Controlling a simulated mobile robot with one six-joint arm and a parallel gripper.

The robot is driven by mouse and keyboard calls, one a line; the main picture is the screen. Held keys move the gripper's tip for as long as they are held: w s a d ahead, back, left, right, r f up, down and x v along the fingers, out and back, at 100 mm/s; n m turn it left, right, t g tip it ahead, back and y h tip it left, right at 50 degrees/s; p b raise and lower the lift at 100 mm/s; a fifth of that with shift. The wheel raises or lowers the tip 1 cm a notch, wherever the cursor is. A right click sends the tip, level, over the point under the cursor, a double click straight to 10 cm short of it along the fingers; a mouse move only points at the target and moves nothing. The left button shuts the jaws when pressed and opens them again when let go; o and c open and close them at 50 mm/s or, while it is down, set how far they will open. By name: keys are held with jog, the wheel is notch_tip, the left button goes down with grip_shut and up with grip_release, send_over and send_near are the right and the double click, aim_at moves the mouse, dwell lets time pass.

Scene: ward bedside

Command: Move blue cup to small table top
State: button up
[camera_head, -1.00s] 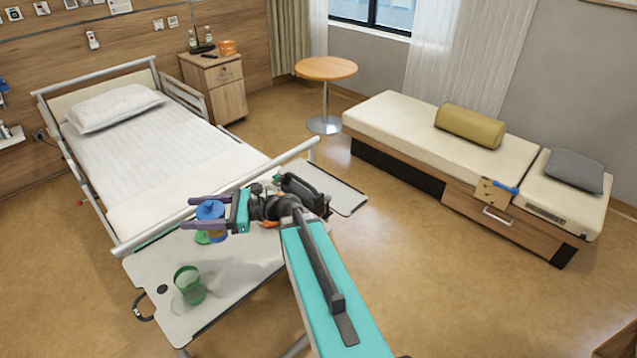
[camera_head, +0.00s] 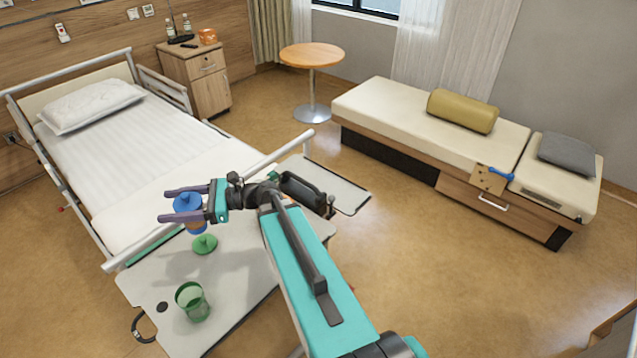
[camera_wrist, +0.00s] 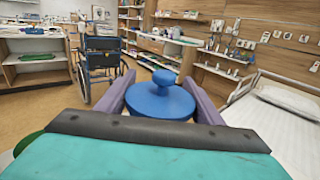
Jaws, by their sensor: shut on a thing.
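My gripper (camera_head: 186,205) is shut on the blue cup (camera_head: 188,203), which has a blue lid with a knob and an orange part below. It holds the cup above the grey overbed table (camera_head: 235,290) across the foot of the bed. In the wrist view the blue lid (camera_wrist: 160,100) sits between my two fingers. The small round table (camera_head: 312,54), with an orange wood top and a metal foot, stands at the back by the window, far from my gripper. Its top looks bare.
A green cup (camera_head: 192,301) and a green lid (camera_head: 205,244) are on the overbed table. The bed (camera_head: 130,140) is behind it. A cream bench (camera_head: 400,115) with a yellow bolster (camera_head: 462,111) stands right. The floor (camera_head: 420,270) between is clear. The wrist view shows a wheelchair (camera_wrist: 98,65).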

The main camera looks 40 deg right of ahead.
jog(key=shift+d, duration=0.1)
jog(key=shift+d, duration=0.15)
jog(key=shift+w+d+f, duration=0.1)
jog(key=shift+w+d, duration=0.1)
jog(key=shift+w, duration=0.15)
jog(key=w+d+f+m+t+h+b, duration=0.1)
jog(key=w+d+m+t+h+b, duration=0.15)
jog(key=d, duration=0.85)
jog(key=w+d+f+m+t+h+b, duration=0.1)
jog(key=w+d+t+b, duration=0.15)
jog(key=d, duration=0.95)
jog(key=s+d+m+t+h+b, duration=0.1)
jog(key=s+d, duration=0.4)
jog(key=d, duration=0.8)
jog(key=s+d+m+t+h+b, duration=0.1)
jog(key=s+d+m+h+b, duration=0.2)
jog(key=d, duration=1)
jog(key=s+h+b, duration=0.2)
jog(key=shift+s+d+f+b, duration=0.15)
jog(key=shift+s+d+b, duration=0.15)
jog(key=shift+s+d, duration=0.1)
